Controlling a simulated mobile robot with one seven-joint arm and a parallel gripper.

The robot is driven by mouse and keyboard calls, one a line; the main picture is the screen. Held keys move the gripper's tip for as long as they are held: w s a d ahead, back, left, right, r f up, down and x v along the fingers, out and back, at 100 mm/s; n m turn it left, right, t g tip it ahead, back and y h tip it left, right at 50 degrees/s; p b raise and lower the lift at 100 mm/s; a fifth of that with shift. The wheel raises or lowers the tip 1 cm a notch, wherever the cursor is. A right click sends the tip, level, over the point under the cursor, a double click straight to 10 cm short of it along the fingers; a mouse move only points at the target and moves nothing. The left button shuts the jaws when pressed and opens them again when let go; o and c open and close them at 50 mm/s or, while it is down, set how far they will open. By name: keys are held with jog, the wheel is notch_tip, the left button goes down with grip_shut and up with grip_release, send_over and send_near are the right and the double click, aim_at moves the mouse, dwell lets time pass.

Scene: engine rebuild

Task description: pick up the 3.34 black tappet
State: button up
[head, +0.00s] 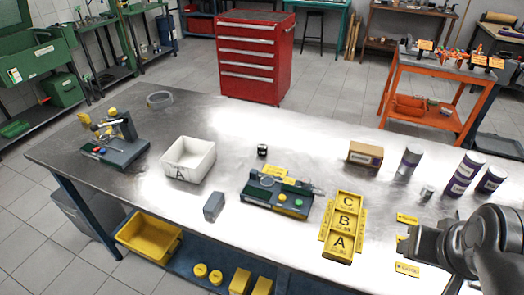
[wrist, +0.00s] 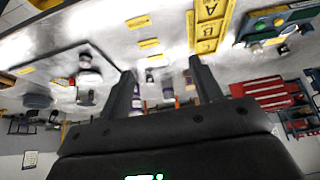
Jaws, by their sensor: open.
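No marking reading 3.34 is legible, and I cannot pick out the black tappet for certain. A small black piece with a pale top (head: 262,150) stands alone on the bench behind the green-and-grey fixture; I cannot tell what it is. My gripper (head: 403,246) is low over the right front of the bench in the head view, near small yellow labels (head: 407,268). In the wrist view, my gripper (wrist: 165,80) has its two fingers wide apart. Nothing is held between them; small blurred objects show beyond.
A yellow tray marked A, B, C (head: 342,228) lies left of my gripper. The fixture (head: 277,196) and a white bin marked A (head: 189,159) are farther left. Purple-and-white cylinders (head: 463,174) and a cardboard box (head: 365,154) stand behind. Bench between bin and back edge is mostly clear.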

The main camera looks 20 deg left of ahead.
jog(key=w+a+r+n, duration=0.35)
jog(key=w+a, duration=0.25)
jog(key=w, duration=0.5)
jog(key=n+g+y, duration=0.3)
jog(key=n+y, duration=0.1)
jog(key=n, duration=0.4)
send_over(263, 147)
jog(key=d, duration=0.2)
jog(key=f, duration=1.7)
jog(key=shift+s, duration=0.3)
jog(key=x, duration=0.5)
jog(key=shift+s+a+f, duration=0.1)
jog(key=shift+s+f, duration=0.1)
jog(key=shift+s, duration=0.15)
jog(key=c, duration=1.1)
